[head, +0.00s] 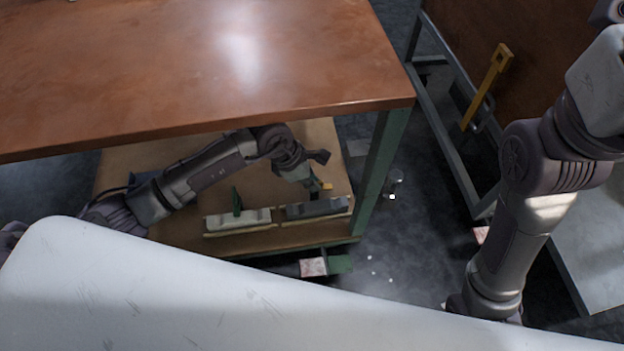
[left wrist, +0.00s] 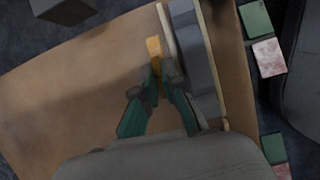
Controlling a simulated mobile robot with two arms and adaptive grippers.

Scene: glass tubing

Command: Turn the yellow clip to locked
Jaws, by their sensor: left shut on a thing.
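The yellow clip (head: 327,186) shows as a small yellow piece at the dark grey block (head: 318,208) on the lower shelf. In the left wrist view the yellow clip (left wrist: 153,47) sticks out past the fingertips, beside the long grey block (left wrist: 190,40). My left gripper (head: 315,188) reaches in under the tabletop. In the left wrist view its green fingers (left wrist: 158,78) come together and are shut on the yellow clip. The fingers hide the clip's near end. My right arm stands at the right, its gripper out of view.
A yellow bar (head: 488,85) is at another bench.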

